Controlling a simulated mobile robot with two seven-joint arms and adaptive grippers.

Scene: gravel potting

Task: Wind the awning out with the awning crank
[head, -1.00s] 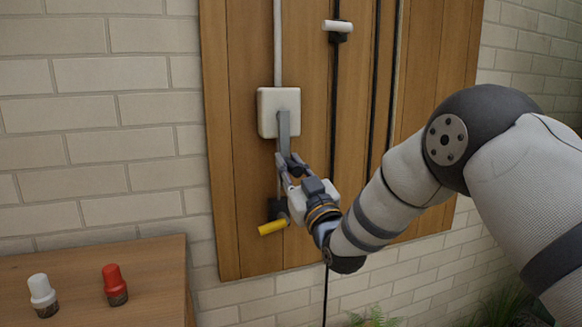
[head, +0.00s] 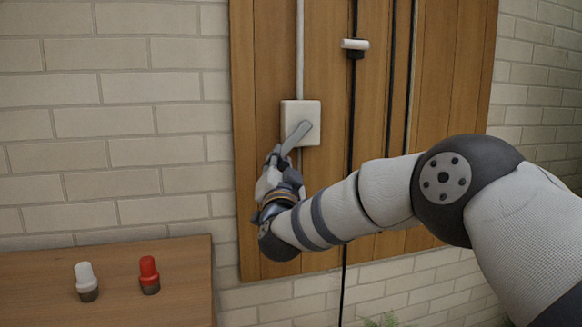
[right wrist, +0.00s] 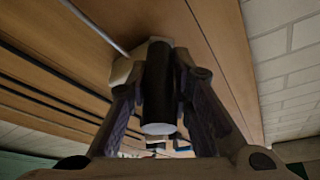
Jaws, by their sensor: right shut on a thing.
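The awning crank has a white box (head: 311,112) on the wooden panel and a grey crank arm (head: 296,136) that slants down to the left from it. My right gripper (head: 278,160) is at the lower end of the crank arm. In the right wrist view, my right gripper (right wrist: 160,80) is shut on the crank's dark handle (right wrist: 158,85), with a finger on each side; the handle has a pale end. The handle is hidden by the gripper in the head view. My left gripper is not in view.
A white T-shaped handle (head: 355,44) sits on a black rod right of the box. A wooden table (head: 120,258) at lower left bears a white-capped shaker (head: 86,281) and a red-capped one (head: 149,275). A brick wall surrounds the panel (head: 262,60).

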